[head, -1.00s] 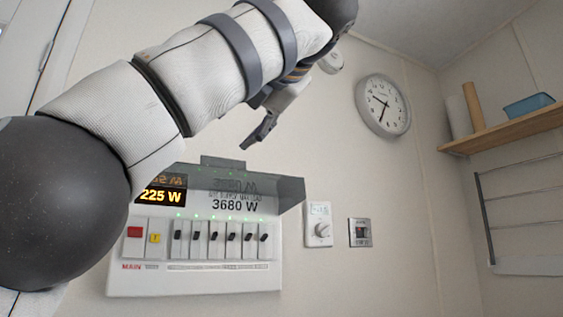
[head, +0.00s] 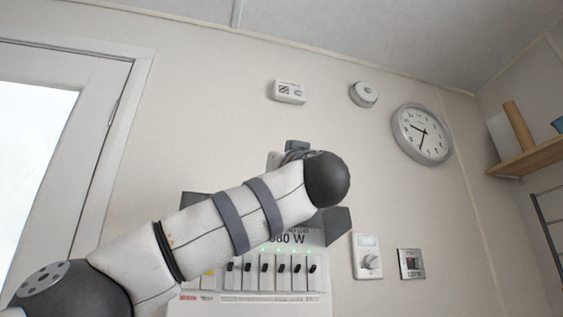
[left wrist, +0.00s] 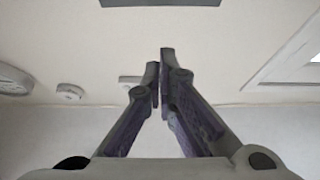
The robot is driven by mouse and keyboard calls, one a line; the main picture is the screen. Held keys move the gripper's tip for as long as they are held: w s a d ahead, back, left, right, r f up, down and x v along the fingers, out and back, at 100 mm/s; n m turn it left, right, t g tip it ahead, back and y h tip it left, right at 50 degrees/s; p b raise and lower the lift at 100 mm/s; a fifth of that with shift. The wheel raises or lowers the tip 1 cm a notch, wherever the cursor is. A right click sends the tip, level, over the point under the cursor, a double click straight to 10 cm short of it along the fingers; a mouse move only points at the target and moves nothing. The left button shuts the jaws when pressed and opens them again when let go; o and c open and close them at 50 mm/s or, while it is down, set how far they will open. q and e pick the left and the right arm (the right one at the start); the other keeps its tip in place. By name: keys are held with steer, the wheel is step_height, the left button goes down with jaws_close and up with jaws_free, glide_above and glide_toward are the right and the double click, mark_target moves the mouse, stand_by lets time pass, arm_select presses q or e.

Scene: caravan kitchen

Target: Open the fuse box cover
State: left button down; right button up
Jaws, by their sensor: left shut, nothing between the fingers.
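The white fuse box (head: 250,308) is on the wall at the lower middle of the head view, with a row of black switches and green lights. Its smoky grey cover (head: 338,226) is raised clear of the switches; my left arm hides its middle, so I cannot tell its full angle. My left gripper is mostly hidden behind the wrist in the head view. In the left wrist view the left gripper (left wrist: 160,75) is shut and empty, its fingertips together. A dark strip at that view's top edge may be the cover. My right gripper is not in view.
A thermostat (head: 367,257) and a small socket panel (head: 411,264) are on the wall right of the box. A clock (head: 422,134), a round detector (head: 363,94) and a small white unit (head: 289,92) are above. A door (head: 92,110) is at left, a wooden shelf (head: 530,158) at right.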

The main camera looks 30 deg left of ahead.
arm_select(q)
steer(key=shift+w+a+f+b, duration=0.3)
steer(key=shift+a+f, duration=0.05)
steer(key=shift+f, duration=0.3)
steer(key=shift+w+a+f+b, duration=0.25)
steer(key=shift+w+a+f, duration=0.1)
steer(key=shift+f, duration=0.25)
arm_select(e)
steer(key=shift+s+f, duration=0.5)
